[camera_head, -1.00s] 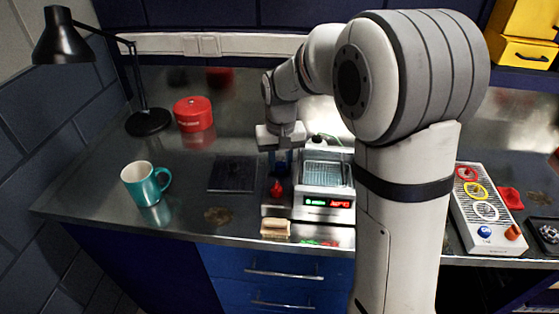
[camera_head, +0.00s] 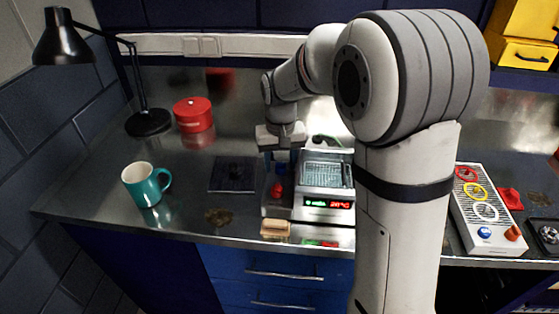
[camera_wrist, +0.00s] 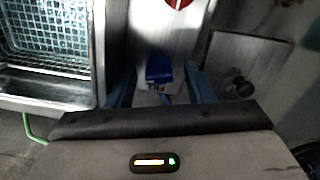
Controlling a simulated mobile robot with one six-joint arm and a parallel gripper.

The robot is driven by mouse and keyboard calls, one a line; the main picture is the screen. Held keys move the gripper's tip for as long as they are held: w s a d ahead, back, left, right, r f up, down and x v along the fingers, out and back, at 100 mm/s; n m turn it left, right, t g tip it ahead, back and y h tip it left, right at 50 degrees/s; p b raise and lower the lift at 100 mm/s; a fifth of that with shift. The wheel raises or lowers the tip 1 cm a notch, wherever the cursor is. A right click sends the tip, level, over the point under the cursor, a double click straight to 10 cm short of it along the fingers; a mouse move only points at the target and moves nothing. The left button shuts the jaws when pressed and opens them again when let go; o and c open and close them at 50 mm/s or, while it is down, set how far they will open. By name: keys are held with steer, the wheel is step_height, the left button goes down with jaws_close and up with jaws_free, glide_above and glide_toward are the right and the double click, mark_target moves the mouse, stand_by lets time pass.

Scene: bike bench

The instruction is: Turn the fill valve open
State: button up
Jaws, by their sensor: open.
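The fill valve has a small blue handle (camera_wrist: 159,72), with an upside-down label that seems to read FILL beside it in the wrist view. It sits on a grey plate next to the metal tank with a wire basket (camera_wrist: 52,42). In the head view the blue handle (camera_head: 281,168) shows small under my gripper, behind a red knob (camera_head: 277,189). My gripper (camera_wrist: 160,84) is open, its blue fingers on either side of the handle. Whether either finger touches it I cannot tell.
The tank unit (camera_head: 326,182) with a lit red and green display stands right of the valve. A dark square plate (camera_head: 218,184) with a dark knob-like thing lies left. A teal mug (camera_head: 143,186), a wooden block (camera_head: 275,229) and a red tin (camera_head: 193,114) stand around.

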mark_target(280, 163)
step_height(280, 163, up, 8)
steer(key=p, duration=0.5)
steer(key=shift+p, duration=0.35)
steer(key=s+d+r+t, duration=0.1)
steer(key=s+d, duration=0.2)
steer(key=s, duration=0.4)
steer(key=s+d+r+t, duration=0.1)
steer(key=s+d, duration=0.2)
steer(key=s, duration=0.4)
steer(key=s+d+r+m+t, duration=0.1)
steer(key=s+d, duration=0.3)
steer(key=s, duration=0.4)
steer(key=shift+r, duration=0.55)
